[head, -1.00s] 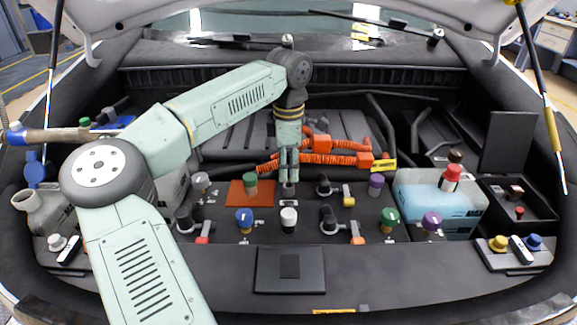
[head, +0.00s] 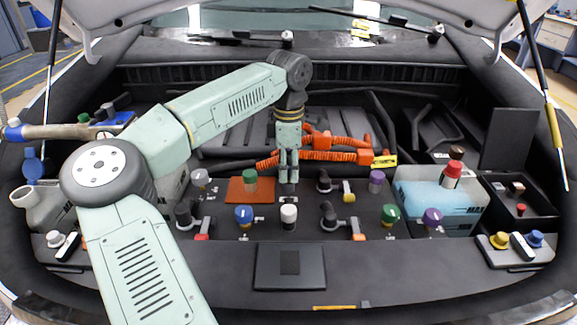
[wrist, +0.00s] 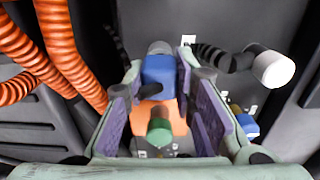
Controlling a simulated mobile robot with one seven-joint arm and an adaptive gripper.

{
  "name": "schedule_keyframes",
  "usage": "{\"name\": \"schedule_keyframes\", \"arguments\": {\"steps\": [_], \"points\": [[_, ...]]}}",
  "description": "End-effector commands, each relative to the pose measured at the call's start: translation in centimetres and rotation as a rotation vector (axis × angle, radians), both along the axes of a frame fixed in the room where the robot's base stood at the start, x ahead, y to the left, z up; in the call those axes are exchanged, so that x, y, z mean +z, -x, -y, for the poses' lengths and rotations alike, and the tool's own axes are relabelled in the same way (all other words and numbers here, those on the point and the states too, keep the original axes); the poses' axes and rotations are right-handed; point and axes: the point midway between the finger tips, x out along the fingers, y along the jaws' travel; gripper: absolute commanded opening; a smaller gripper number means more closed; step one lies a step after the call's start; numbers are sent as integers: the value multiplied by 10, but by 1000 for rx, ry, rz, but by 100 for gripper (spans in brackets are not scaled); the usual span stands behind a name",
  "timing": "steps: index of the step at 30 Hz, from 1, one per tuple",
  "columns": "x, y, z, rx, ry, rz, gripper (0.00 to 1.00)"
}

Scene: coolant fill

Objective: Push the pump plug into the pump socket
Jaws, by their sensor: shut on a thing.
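In the head view my gripper (head: 288,178) points straight down over the black deck, just right of the orange pad. In the wrist view my gripper (wrist: 160,82) has its two purple-padded fingers closed around a blue body with a grey end and a small dark tab, which I take to be the pump plug (wrist: 158,72). In the head view the fingers cover most of the plug, and only a small dark part shows under the tips. I cannot make out the pump socket. The deck directly below the plug is hidden, so I cannot tell whether the plug touches anything.
A green cap (head: 250,180) stands on the orange pad (head: 236,193), left of my gripper. A white cap (head: 289,213) and a blue cap (head: 243,214) stand in front. Orange corrugated hoses (head: 325,155) lie close behind right. A black elbow connector (head: 324,181) is just right.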

Motion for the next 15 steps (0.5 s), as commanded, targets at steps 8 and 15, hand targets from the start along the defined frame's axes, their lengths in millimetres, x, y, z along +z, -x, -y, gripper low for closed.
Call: {"name": "schedule_keyframes", "arguments": {"steps": [8, 15], "points": [[-8, 0, 0, 0, 0, 0, 5], [-14, 0, 0, 0, 0, 0, 5]]}}
